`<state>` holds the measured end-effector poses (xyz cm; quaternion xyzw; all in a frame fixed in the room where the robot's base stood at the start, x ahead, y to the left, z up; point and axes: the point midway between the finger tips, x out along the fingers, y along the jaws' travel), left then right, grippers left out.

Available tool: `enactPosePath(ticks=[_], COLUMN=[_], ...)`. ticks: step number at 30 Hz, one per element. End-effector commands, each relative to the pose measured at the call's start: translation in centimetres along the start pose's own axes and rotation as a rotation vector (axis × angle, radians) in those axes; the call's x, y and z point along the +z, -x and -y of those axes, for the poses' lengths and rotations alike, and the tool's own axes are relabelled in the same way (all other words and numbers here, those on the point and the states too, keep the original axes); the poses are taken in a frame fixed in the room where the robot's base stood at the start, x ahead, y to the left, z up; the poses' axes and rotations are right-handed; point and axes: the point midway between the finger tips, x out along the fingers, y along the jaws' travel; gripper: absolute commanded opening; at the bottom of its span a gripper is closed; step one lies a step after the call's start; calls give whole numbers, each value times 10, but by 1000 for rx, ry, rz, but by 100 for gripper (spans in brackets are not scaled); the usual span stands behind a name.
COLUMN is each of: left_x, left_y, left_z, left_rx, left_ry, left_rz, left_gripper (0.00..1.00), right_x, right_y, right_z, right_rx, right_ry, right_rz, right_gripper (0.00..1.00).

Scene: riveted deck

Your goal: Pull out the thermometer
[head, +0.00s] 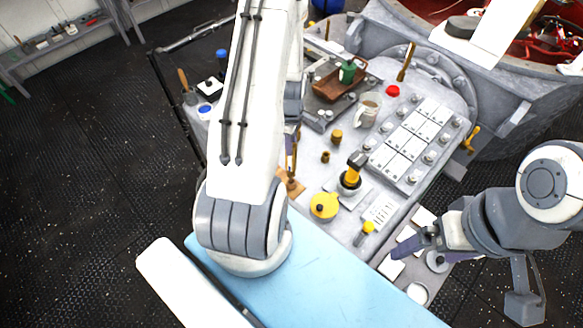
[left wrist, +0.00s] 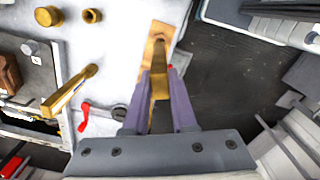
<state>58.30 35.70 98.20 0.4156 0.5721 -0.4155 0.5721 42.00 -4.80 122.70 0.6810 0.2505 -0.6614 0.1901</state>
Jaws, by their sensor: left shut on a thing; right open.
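My left gripper (left wrist: 159,80) is shut on an upright brass piece (left wrist: 160,88), which appears to be the thermometer; no scale is readable. Below it lies a copper-brown plate (left wrist: 157,45), and I cannot tell whether the brass piece is still seated there. In the head view the brass piece (head: 291,163) stands over the plate (head: 290,186), just right of my left arm, which hides most of that gripper. My right gripper (head: 402,246) is open and empty at the lower right, near the bench's right edge.
The grey bench holds a yellow round pot (head: 324,206), a yellow-and-black handled tool (head: 354,170), a mug (head: 367,109), a red knob (head: 392,91) and a brown tray (head: 340,82). Another brass piece (head: 406,62) stands farther back. A blue surface (head: 320,280) lies in front.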

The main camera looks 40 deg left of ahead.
Motion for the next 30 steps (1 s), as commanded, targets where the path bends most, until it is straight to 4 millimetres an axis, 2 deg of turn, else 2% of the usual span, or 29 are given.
enactPosePath(ticks=[14, 30], left_x=[0, 0], left_y=[21, 20], left_z=[0, 0], left_rx=[0, 0], left_ry=[0, -1], left_rz=[0, 0], left_gripper=[0, 0], right_x=[-1, -1], right_y=[16, 16], right_z=[1, 1], right_rx=[0, 0], right_ry=[0, 0], right_rz=[0, 0], right_gripper=[100, 100])
